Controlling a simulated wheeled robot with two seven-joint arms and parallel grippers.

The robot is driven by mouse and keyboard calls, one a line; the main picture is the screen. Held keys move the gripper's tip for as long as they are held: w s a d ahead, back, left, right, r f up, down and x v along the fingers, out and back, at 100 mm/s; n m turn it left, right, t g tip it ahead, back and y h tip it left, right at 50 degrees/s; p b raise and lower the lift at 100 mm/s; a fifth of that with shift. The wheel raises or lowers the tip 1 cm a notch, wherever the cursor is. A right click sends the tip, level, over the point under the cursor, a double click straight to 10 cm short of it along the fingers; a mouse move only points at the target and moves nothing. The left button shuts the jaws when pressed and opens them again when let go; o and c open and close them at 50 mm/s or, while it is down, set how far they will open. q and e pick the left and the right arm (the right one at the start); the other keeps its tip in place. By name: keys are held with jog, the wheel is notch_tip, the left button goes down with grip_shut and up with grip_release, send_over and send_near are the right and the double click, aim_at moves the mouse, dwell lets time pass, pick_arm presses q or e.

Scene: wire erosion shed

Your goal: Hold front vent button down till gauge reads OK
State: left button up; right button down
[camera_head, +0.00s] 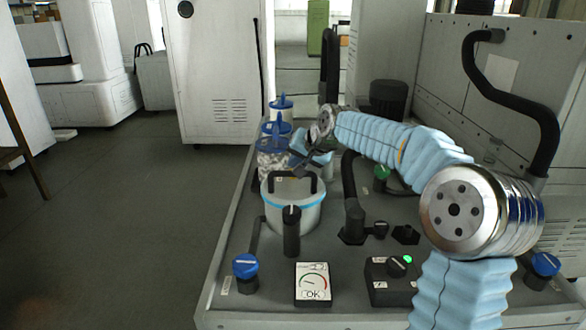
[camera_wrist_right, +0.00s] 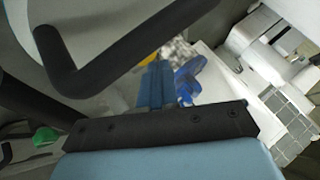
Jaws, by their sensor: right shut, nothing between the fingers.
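The gauge (camera_head: 313,284) lies at the front of the grey bench, and its lower window reads OK. A blue-capped knob (camera_head: 245,266) stands to its left and another blue-capped knob (camera_head: 545,264) at the far right front; I cannot tell which control is the front vent button. My right gripper (camera_head: 297,168) is shut and empty, above and behind the white pot (camera_head: 292,215), well back from the front controls. In the right wrist view its blue-grey finger (camera_wrist_right: 155,88) points towards blurred blue-lidded jars. My left gripper is not in view.
Blue-lidded jars (camera_head: 275,145) stand behind the pot. A black box with a knob (camera_head: 390,280) shows a lit green lamp. A green knob (camera_head: 382,172) sits under my right arm. Black bent pipe (camera_head: 545,125) rises at right. Open floor (camera_head: 110,220) lies left.

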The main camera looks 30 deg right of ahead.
jog(key=shift+r, duration=0.5)
jog(key=shift+r, duration=0.1)
notch_tip(320, 180, up, 3)
jog(key=p, duration=0.3)
jog(key=shift+r, duration=0.95)
jog(key=shift+f, duration=0.1)
